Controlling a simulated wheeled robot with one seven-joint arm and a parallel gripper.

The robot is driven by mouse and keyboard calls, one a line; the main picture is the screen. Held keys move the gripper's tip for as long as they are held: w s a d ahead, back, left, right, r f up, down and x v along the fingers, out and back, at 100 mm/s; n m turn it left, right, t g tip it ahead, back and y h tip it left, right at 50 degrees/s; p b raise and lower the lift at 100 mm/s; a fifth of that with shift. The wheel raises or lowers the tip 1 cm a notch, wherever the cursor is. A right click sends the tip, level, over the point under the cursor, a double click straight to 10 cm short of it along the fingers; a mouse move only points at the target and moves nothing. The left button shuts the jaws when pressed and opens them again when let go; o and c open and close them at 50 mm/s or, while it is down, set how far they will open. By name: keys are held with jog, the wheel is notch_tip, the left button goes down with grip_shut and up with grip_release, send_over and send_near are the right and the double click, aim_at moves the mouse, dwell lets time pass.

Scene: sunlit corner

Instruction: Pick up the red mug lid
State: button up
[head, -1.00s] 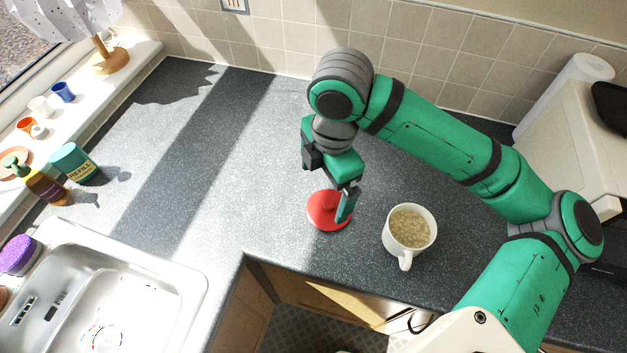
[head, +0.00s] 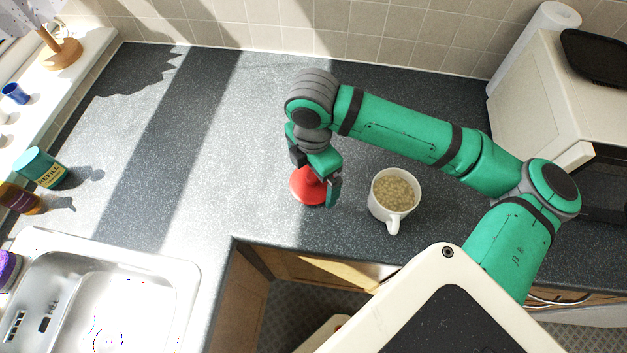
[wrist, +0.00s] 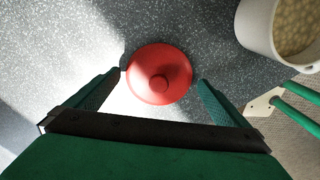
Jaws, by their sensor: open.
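The red mug lid (head: 307,187) lies on the dark speckled counter, left of the white mug. In the wrist view the round lid (wrist: 159,74), with a knob at its centre, shows just ahead of and between the two fingertips. My gripper (head: 322,190) points down right over the lid and hides part of it in the head view. In the wrist view my gripper (wrist: 162,78) is open, with a finger to each side of the lid. Nothing is held.
A white mug (head: 393,200) of pale contents stands close to the right, near the counter's front edge. A steel sink (head: 150,262) is at the left front. A teal refill tub (head: 38,166) stands at far left. The counter (head: 215,150) behind and left of the lid is clear.

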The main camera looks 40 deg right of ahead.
jog(key=shift+w+f, duration=0.1)
jog(key=shift+f, duration=0.35)
jog(key=c, duration=0.9)
jog(key=shift+r, duration=0.1)
